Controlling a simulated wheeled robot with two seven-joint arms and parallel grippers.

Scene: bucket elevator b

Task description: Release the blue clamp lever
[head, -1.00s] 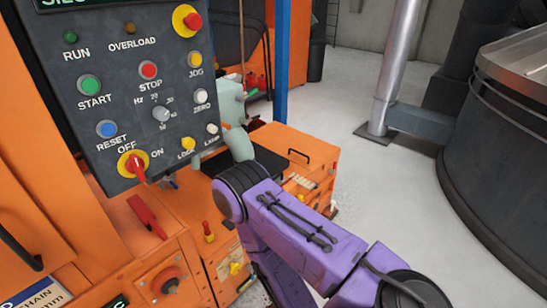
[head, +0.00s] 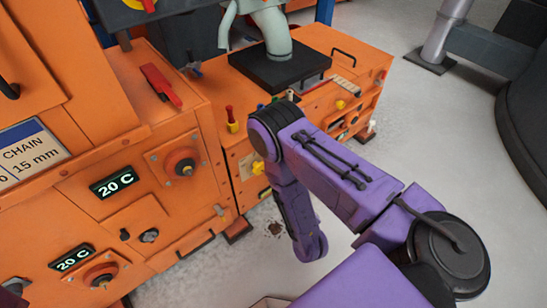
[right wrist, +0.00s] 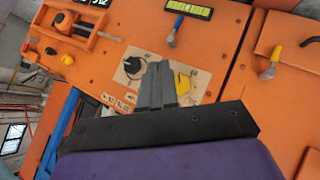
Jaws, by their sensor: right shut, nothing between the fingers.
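A lever with a blue handle and a grey metal base (right wrist: 174,31) stands on the orange panel near the top middle of the right wrist view. I cannot tell if both are the same lever. My right gripper (right wrist: 160,84) is shut and empty, its fingers in front of a pale dial plate (right wrist: 130,72) and apart from the blue handle. The fingers partly hide a yellow knob (right wrist: 182,83). In the head view my purple right arm shows, but its gripper cannot be made out. My left gripper is not in view.
A red lever (head: 160,84) and a red-and-yellow lever (head: 231,119) stand on the orange machines. A yellow-handled lever (right wrist: 310,42) is at the right of the wrist view. A grey-green pipe (head: 273,35) rises from a black plate. The floor (head: 405,120) at right is clear.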

